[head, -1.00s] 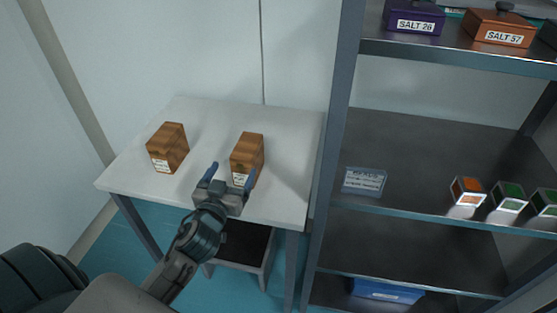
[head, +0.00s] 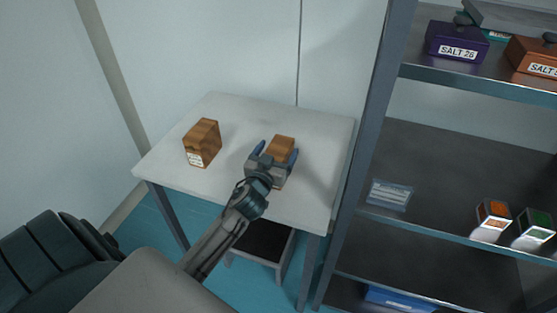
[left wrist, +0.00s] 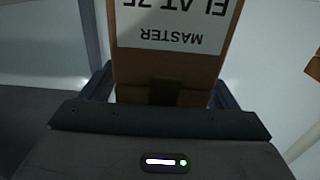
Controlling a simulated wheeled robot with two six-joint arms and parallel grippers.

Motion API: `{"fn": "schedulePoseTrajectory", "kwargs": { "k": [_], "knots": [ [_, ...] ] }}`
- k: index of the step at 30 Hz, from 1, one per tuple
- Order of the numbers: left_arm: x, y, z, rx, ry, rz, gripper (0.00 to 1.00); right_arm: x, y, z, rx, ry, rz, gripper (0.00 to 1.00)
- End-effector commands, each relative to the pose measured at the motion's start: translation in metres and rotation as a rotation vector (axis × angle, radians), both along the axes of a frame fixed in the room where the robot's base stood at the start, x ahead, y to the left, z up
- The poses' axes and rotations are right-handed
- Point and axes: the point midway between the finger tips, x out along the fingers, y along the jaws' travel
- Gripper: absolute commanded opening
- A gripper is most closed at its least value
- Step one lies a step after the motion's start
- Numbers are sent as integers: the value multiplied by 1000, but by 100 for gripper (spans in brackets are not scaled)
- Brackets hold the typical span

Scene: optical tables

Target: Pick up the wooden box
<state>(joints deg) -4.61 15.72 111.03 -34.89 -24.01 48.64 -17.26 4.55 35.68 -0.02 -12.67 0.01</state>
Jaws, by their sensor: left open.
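Two wooden boxes stand on the white table (head: 225,103). One wooden box (head: 202,143) is on the left, with a small white label low on its front. The other wooden box (head: 281,148) is to its right, partly hidden behind my left gripper (head: 274,155). My left gripper is open, with its blue-tipped fingers on either side of this right box. In the left wrist view the right box (left wrist: 162,72) fills the space between the fingers, and its white label reads upside down. Whether the fingers touch it I cannot tell. My right gripper is not in view.
A grey metal shelf unit (head: 372,150) stands close to the table's right side. It holds a purple SALT 26 box (head: 457,42), an orange-brown box (head: 532,58), a clear labelled case (head: 390,194) and small coloured boxes. A wall is behind the table.

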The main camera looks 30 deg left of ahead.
Motion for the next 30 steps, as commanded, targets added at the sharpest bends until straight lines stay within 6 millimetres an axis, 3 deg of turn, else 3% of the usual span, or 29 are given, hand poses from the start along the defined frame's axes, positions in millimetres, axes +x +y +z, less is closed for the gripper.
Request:
{"fn": "schedulePoseTrajectory", "kwargs": {
  "k": [3,15,25,30],
  "knots": [
    [0,0,0,0,0,0,80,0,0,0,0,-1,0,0],
    [-1,0,0,1,0,0,1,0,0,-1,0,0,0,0],
    [0,0,3,2,-3,0,0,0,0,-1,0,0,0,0],
    [0,0,15,3,-4,0,0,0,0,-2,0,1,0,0]
  ]
}}
